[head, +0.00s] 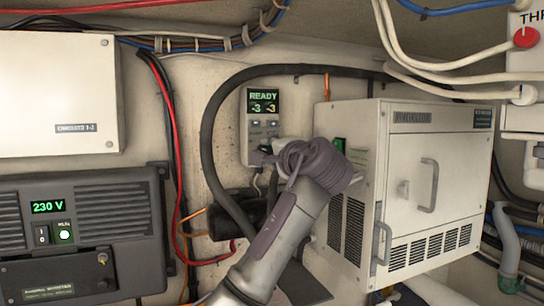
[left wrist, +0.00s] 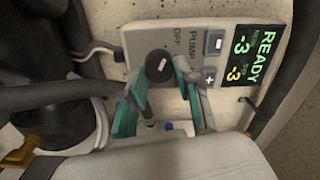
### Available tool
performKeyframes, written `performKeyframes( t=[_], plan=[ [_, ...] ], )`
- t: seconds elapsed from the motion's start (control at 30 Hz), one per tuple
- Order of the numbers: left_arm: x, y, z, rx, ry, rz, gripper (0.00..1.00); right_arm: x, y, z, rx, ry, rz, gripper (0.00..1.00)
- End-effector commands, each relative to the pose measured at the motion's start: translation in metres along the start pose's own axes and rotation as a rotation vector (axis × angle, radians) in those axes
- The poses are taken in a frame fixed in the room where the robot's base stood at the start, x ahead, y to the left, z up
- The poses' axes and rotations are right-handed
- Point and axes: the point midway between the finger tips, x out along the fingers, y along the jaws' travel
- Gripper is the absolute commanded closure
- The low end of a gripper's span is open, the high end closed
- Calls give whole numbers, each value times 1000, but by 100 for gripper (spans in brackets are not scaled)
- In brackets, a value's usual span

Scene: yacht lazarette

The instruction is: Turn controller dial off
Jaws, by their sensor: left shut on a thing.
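The controller (head: 255,128) is a pale box on the back wall, with a lit display (head: 264,101) reading READY and two figures. In the left wrist view the controller (left wrist: 185,38) appears turned sideways, with PUMP and OFF labels, two buttons and a black round dial (left wrist: 158,62) with a short white mark. My left gripper (head: 268,150) reaches up to the lower part of the controller. Its teal-padded fingers (left wrist: 161,70) are shut on the dial from both sides. The mark's exact setting is hard to tell. My right gripper is not in view.
A pale cabinet (head: 440,165) with handles and vents stands close on the right. A thick black hose (head: 208,130) loops around the controller. A dark 230 V unit (head: 85,225) and a white box (head: 60,95) are at left. Red cables run between.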

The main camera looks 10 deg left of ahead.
Motion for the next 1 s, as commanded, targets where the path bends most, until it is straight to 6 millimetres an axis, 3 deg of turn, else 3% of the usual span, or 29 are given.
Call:
performKeyframes(
  t=[0.67, 0.7, 0.8, 1.0],
  plan=[
    [0, 2, 0, -55, -2, 5, 100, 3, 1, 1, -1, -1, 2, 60],
    [0, 2, 0, -55, -2, 5, 60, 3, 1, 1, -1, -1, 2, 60],
    [0, 2, 0, -55, -2, 4, 43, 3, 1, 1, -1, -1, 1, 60],
    [0, 1, 0, -55, -1, 2, 41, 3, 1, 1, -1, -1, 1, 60]
  ],
)
